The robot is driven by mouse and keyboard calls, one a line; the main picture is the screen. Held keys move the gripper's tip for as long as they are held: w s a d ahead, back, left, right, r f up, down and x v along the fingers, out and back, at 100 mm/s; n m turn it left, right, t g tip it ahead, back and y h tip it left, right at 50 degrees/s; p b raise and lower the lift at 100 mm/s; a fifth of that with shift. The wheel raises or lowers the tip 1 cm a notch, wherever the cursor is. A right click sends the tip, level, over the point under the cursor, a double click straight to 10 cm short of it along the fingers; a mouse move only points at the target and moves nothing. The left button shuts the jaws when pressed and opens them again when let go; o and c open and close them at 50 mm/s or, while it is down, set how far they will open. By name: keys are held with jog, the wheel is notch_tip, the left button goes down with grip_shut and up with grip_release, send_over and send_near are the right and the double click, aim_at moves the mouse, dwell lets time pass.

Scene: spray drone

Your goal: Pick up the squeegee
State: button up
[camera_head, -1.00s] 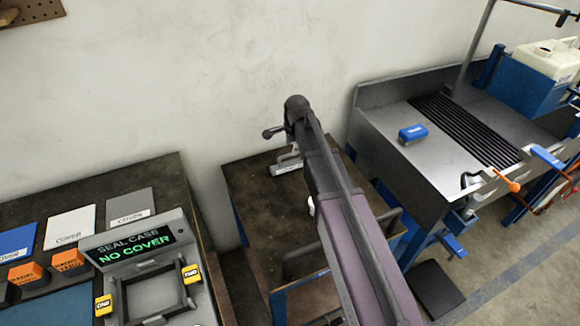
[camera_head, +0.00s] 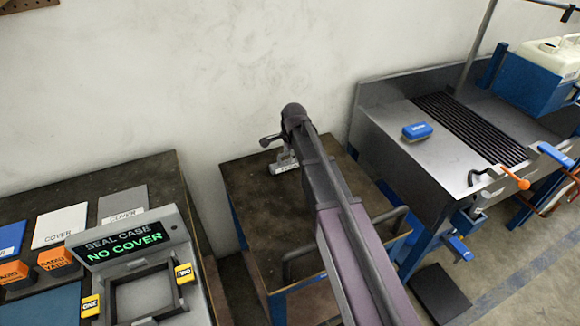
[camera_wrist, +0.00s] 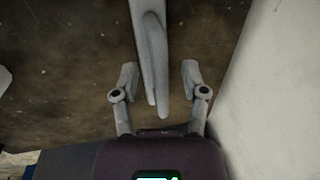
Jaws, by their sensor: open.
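In the wrist view a long pale grey piece, which looks like the squeegee's handle (camera_wrist: 150,40), runs down from the top edge and tapers to an end between the fingers. My gripper (camera_wrist: 157,75) is open, with one finger on each side of it. A gap shows on the right and a narrower one on the left. In the head view a pale labelled piece (camera_head: 286,164) shows on the dark table beside my arm's end; I cannot tell whether it is part of the squeegee.
The dark table (camera_head: 250,203) has free room left of my arm. A wall stands close behind it. A metal sink bench (camera_head: 385,122) with a blue block (camera_head: 417,131) is at right. A seal case (camera_head: 145,290) stands on the left bench.

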dwell(0.4)
grip_shut()
jog(key=shift+r, duration=0.2)
notch_tip(320, 180, up, 10)
jog(key=p, duration=1)
jog(key=shift+f, duration=0.2)
jog(key=shift+r, duration=0.1)
dwell(0.7)
